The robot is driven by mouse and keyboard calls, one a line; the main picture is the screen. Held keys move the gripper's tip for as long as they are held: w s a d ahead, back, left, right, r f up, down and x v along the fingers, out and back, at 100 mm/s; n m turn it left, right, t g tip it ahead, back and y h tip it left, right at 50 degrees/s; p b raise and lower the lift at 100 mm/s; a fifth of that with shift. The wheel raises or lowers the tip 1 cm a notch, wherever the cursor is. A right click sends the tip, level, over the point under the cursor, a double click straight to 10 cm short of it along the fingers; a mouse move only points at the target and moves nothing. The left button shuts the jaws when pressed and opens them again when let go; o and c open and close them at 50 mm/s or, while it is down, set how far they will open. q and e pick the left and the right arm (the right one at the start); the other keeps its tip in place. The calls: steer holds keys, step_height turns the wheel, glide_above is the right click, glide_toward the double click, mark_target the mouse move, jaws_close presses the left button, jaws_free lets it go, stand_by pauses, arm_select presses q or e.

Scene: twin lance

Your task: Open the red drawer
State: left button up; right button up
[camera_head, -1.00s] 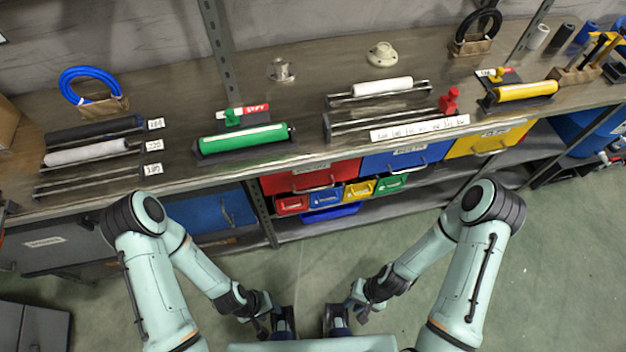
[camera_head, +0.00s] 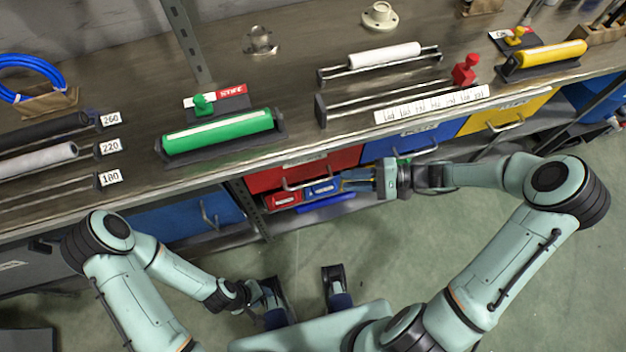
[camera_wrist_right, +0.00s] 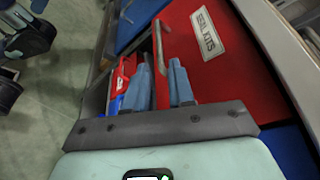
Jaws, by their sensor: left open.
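The large red drawer (camera_head: 272,180) sits under the workbench edge with a bar handle (camera_head: 308,182) on its front. It looks closed. In the right wrist view, the red drawer (camera_wrist_right: 205,75) carries a "SEAL KITS" label, and its handle (camera_wrist_right: 159,48) lies just ahead of the gap between the fingers. My right gripper (camera_head: 345,183) is at the drawer's front right; in the wrist view its two blue-grey fingers (camera_wrist_right: 163,85) are apart. Nothing shows gripped between them. My left gripper (camera_head: 260,304) is open and low over the floor, far from the drawer.
Small red (camera_head: 282,200) and blue (camera_head: 322,190) bins sit below the drawer. A large blue drawer (camera_head: 405,143) and a yellow drawer (camera_head: 505,112) are to its right. The bench top (camera_head: 290,85) above holds rollers. The green floor (camera_head: 420,235) in front is clear.

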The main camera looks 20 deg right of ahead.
mark_target(314, 182)
steer(key=b+x, duration=0.1)
steer(key=x, duration=0.9)
steer(key=shift+d+f, duration=0.1)
steer(key=shift+c, duration=0.3)
jaws_close()
